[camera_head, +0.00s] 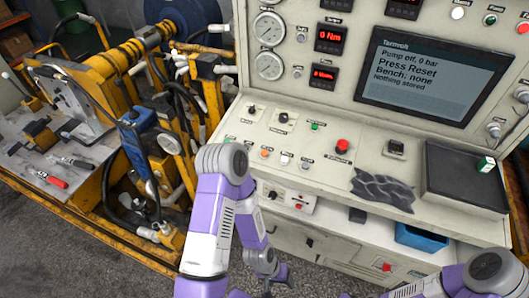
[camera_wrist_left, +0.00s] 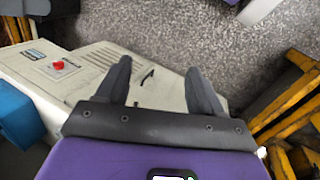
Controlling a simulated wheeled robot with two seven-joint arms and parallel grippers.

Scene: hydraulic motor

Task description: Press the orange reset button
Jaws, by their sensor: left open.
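The orange button (camera_head: 264,153) is a small round button on the sloping panel of the grey console, at the left of a row of small controls. A white button (camera_head: 284,159) is just right of it. My left gripper (camera_head: 270,274) hangs low in front of the console's cabinet, well below the panel and apart from the button. In the left wrist view its two dark fingers (camera_wrist_left: 157,72) are spread with nothing between them. The orange button is not seen in that view. My right arm shows at the lower right, but its gripper is out of view.
The display (camera_head: 422,79) reads "Pump off, 0 bar", "Press Reset". A large red button (camera_head: 342,146) stands up from the panel. A grey cloth (camera_head: 383,190) and black tray (camera_head: 462,178) lie to the right. A yellow machine frame (camera_head: 104,100) with hoses stands at left.

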